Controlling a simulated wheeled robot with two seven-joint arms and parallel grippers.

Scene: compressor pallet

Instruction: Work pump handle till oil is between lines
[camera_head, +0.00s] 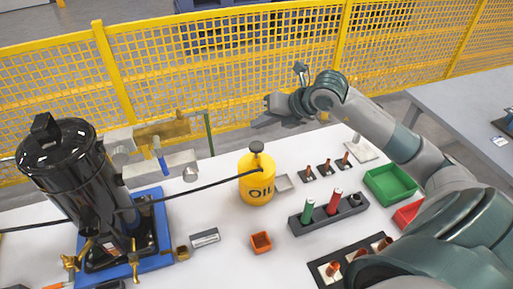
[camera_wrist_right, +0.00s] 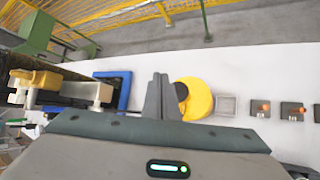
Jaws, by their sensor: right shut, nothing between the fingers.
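The yellow oil can (camera_head: 257,187), marked OIL, stands upright on the white table, with a dark round pump knob (camera_head: 256,147) on top. A black hose runs from it leftward past the black compressor (camera_head: 68,170). My right gripper (camera_head: 262,120) is raised behind and above the can, apart from the knob in the picture. In the right wrist view its fingers (camera_wrist_right: 161,98) are together and empty, beside the yellow can (camera_wrist_right: 200,99) and its dark knob (camera_wrist_right: 181,91). No oil level or lines can be made out. My left gripper is out of view.
The compressor stands on a blue pallet (camera_head: 160,262) at left. A yellow mesh fence (camera_head: 240,65) stands behind.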

